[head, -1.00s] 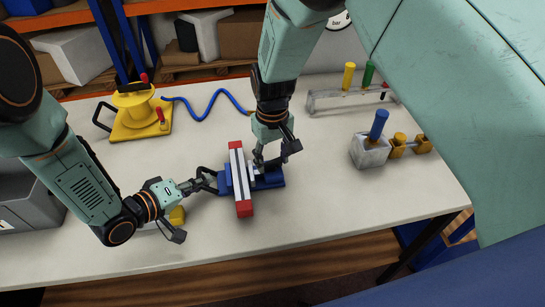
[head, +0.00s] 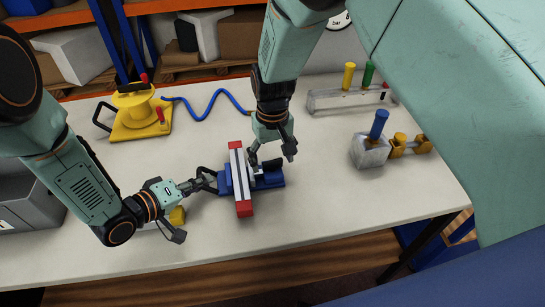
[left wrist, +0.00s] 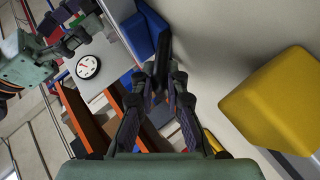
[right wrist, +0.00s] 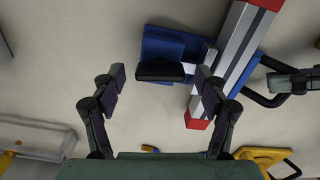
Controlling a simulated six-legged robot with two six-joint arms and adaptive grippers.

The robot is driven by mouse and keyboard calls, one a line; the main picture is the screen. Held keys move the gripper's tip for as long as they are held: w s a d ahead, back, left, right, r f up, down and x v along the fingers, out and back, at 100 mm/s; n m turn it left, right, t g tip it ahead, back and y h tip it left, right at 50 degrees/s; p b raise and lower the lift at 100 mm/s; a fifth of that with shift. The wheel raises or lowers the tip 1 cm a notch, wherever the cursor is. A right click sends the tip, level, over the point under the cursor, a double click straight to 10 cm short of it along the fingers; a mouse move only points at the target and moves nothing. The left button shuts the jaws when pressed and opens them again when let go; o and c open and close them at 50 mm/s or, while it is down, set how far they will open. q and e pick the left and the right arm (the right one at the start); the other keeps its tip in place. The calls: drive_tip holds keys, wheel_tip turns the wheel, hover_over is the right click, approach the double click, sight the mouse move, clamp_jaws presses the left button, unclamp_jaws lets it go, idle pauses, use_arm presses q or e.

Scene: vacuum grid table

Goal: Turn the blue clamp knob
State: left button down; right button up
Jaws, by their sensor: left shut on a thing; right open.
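The blue clamp (head: 225,181) lies on the table, with a silver bar with red ends (head: 238,172) across it. Its black knob (head: 272,166) is on the right side; it also shows in the right wrist view (right wrist: 160,71), in front of the blue body (right wrist: 162,43). My right gripper (head: 271,157) is open, with its fingers (right wrist: 160,88) spread on either side of the knob and not closed on it. My left gripper (head: 202,183) is shut on the black handle (right wrist: 262,98) at the clamp's left side; the left wrist view shows the dark handle (left wrist: 162,58) between its fingertips.
A yellow block (left wrist: 275,100) lies near my left gripper. A yellow device (head: 135,113) with a blue hose (head: 208,101) stands behind the clamp. A grey block with a blue peg (head: 371,150) and a rack with coloured handles (head: 347,98) stand at right. The table front is clear.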

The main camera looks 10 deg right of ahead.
sight(272, 160)
wheel_tip(272, 160, up, 12)
idle(0.6)
drive_tip(key=shift+c, duration=0.5)
